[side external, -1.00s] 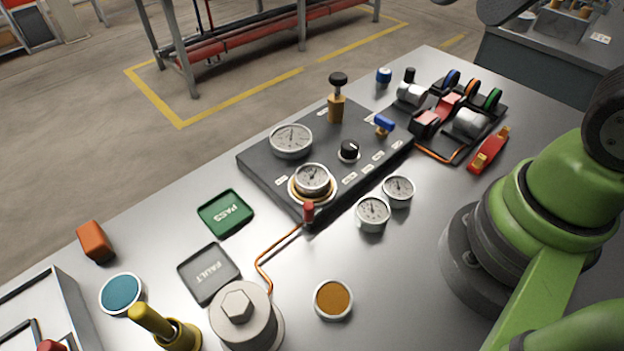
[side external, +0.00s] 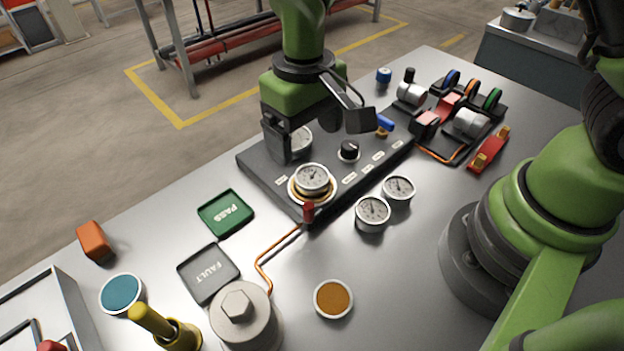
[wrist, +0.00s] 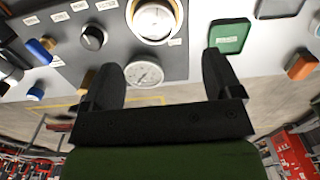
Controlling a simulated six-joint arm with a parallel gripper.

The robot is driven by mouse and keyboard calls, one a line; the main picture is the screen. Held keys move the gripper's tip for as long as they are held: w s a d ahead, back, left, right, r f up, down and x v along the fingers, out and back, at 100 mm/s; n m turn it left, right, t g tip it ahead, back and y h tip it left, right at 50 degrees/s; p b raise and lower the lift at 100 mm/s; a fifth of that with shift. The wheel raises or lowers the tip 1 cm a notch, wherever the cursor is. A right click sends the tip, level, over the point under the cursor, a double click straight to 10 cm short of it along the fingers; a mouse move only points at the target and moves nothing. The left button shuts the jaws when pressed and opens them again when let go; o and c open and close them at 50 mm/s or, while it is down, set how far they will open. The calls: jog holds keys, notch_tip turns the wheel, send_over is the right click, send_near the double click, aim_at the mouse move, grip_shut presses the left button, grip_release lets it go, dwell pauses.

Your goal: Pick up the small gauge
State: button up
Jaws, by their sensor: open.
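Several round gauges with white dials are in the side external view. One gauge sits in a brass ring (side external: 312,180) at the front of the dark panel (side external: 262,168); it also shows at the top of the wrist view (wrist: 155,18). A panel gauge (side external: 302,138) behind it is partly hidden by my gripper; in the wrist view this gauge (wrist: 143,73) appears between the fingers. Two loose gauges, one nearer (side external: 372,213) and one farther right (side external: 398,190), lie on the bench before the panel. My gripper (side external: 322,138) is open and empty above the panel.
A green PASS tray (side external: 226,213) and grey FAULT tray (side external: 208,274) lie left of the panel. A black knob (side external: 349,150) and blue-handled valve (side external: 384,124) rise from the panel. An orange wire (side external: 262,264) runs to a red-tipped piece.

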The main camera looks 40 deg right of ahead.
aim_at(310, 176)
jog(key=f, duration=0.8)
jog(key=shift+d+f, duration=0.2)
jog(key=shift+d, duration=0.15)
jog(key=c, duration=1.1)
